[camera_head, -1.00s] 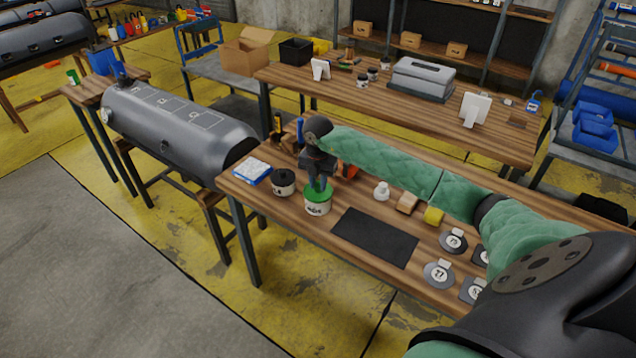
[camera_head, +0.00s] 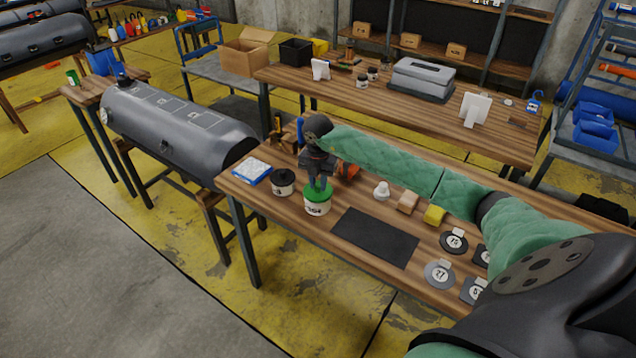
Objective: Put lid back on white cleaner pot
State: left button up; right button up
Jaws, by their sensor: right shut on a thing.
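The white cleaner pot (camera_head: 317,208) stands upright near the left front of the workbench, with dark print on its side. The green lid (camera_head: 317,195) sits level on top of the pot, with no gap that I can make out. My right gripper (camera_head: 319,185) points down from above and is shut on the green lid. Its fingertips partly hide the top of the lid. Whether the lid's thread is engaged cannot be seen. My left gripper is not in view.
A black mat (camera_head: 375,237) lies to the right. A white bottle (camera_head: 382,191), a yellow block (camera_head: 434,214) and numbered discs (camera_head: 440,273) lie further right.

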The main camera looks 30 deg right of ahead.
dwell(0.4)
jog(key=shift+f+b, duration=0.15)
jog(key=shift+b, duration=0.25)
dwell(0.8)
dwell(0.3)
jog(key=o, duration=1.5)
jog(key=shift+r+p, duration=1.3)
jog(key=shift+r, duration=2.2)
